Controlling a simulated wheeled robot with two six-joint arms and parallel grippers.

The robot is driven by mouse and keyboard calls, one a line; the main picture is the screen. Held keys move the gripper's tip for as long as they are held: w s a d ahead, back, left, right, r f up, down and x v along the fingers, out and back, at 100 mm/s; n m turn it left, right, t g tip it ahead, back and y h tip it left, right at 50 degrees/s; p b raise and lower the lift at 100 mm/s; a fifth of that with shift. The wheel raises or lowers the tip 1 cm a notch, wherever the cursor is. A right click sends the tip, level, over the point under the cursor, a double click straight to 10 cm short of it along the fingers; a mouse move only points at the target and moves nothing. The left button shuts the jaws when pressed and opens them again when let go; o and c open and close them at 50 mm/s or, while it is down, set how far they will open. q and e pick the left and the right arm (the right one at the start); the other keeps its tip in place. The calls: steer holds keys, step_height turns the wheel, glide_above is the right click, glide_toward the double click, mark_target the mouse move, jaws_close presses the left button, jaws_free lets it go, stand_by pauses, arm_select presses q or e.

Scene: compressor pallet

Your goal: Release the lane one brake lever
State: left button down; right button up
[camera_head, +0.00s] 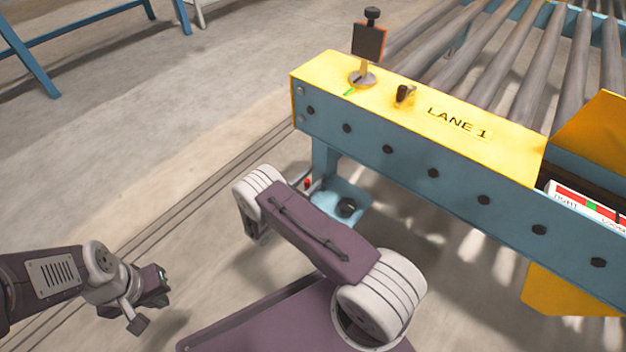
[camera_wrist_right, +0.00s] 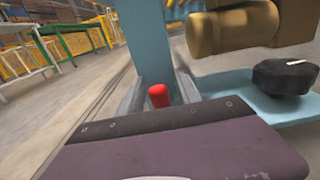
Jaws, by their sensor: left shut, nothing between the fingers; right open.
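The lane one conveyor end has a yellow top (camera_head: 320,72) marked LANE 1 and a blue side. A small red-capped lever (camera_head: 307,183) stands low by its blue leg; the red cap also shows in the right wrist view (camera_wrist_right: 158,96). I take this for the brake lever, but no label on it is readable. My right gripper (camera_wrist_right: 160,80) is open, with a grey finger on each side of the red cap; contact cannot be told. In the head view my right arm hides much of it. My left gripper (camera_head: 148,303) is shut and empty at lower left, far from the conveyor.
A black knob (camera_head: 347,206) sits on a blue bracket beside the leg. On the yellow top stand a black-knobbed post with a dark plate (camera_head: 369,42) and a small black switch (camera_head: 404,93). Rollers (camera_head: 490,60) lie behind.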

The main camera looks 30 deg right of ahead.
jaws_close()
steer(key=n+t+y+p, duration=0.1)
steer(key=p, duration=0.1)
steer(key=n+t+y+p, duration=0.1)
steer(key=t+p, duration=0.1)
steer(key=p, duration=0.1)
steer(key=s+a+n+t+y+p, duration=0.1)
steer(key=n+t+p, duration=0.1)
steer(key=shift+r, duration=0.3)
steer(key=n+t+y+p, duration=0.2)
steer(key=shift+s+a+f+y, duration=0.15)
steer(key=shift+s+y, duration=0.1)
steer(key=shift+y, duration=0.15)
steer(key=shift+s+f+n+t+y+p, duration=0.1)
steer(key=shift+s+n+t+y+p, duration=0.05)
steer(key=shift+n+t+y+p, duration=0.65)
steer(key=shift+a, duration=0.1)
jaws_free()
